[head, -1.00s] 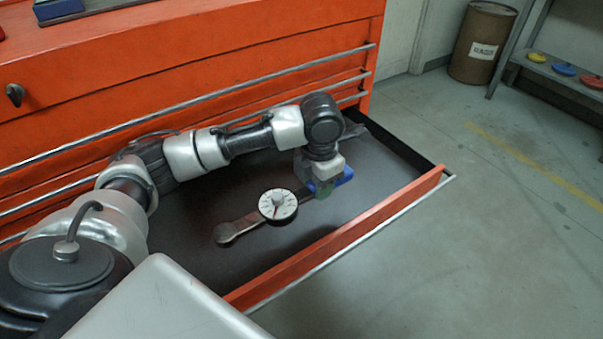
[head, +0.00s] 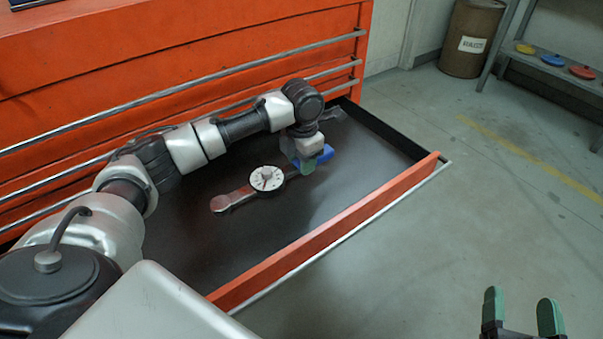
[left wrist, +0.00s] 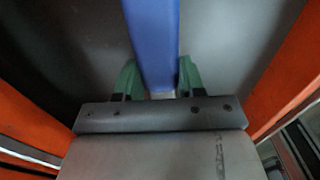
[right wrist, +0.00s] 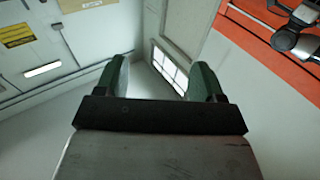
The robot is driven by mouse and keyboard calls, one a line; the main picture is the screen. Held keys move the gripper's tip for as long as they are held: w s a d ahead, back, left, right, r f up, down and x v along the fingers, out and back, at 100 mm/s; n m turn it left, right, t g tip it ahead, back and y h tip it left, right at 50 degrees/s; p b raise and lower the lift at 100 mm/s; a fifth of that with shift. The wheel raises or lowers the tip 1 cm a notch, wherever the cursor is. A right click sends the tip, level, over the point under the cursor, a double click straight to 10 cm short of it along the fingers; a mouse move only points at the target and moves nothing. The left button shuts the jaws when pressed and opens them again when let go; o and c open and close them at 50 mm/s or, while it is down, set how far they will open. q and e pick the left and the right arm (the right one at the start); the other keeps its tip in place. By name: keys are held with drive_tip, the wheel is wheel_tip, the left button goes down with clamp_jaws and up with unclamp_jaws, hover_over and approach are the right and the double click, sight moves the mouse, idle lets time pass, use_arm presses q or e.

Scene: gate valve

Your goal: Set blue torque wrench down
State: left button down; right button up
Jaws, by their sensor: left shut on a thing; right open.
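The blue torque wrench has a white round dial (head: 267,178), a metal head end at its left and a blue handle (head: 322,155). It is in or just above the open drawer (head: 255,235); I cannot tell if it touches the drawer floor. My left gripper (head: 308,165) is shut on the blue handle from above. In the left wrist view the handle (left wrist: 153,40) runs between the green fingers (left wrist: 156,80). My right gripper (head: 522,312) is open and empty, at the lower right of the head view over the floor. It also shows in the right wrist view (right wrist: 158,80).
The orange tool cabinet (head: 180,50) stands behind the drawer, with the drawer's orange front (head: 330,235) on the near side. A brown barrel (head: 472,38) and a shelf with coloured discs (head: 552,60) stand at the far right. The floor between is clear.

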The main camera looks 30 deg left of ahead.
sight(301, 180)
use_arm(q)
wheel_tip(301, 180, down, 3)
drive_tip(key=shift+r+b, duration=0.1)
drive_tip(key=shift+b, duration=0.6)
drive_tip(key=shift+f, duration=0.45)
use_arm(e)
drive_tip(key=shift+s+a+r+t+y, duration=0.1)
drive_tip(key=shift+s+r+t+y, duration=0.15)
drive_tip(key=shift+r+t, duration=0.55)
drive_tip(key=shift+s+a+r+t+y, duration=0.1)
drive_tip(key=shift+s+r+t+y, duration=0.2)
drive_tip(key=shift+r+t, duration=0.5)
drive_tip(key=shift+s+a+r+t+y, duration=0.1)
drive_tip(key=shift+s+r+t+y, duration=0.15)
drive_tip(key=shift+r+t, duration=0.55)
use_arm(q)
drive_tip(key=c, duration=0.7)
unclamp_jaws()
drive_tip(key=shift+o, duration=0.2)
drive_tip(key=shift+f, duration=0.1)
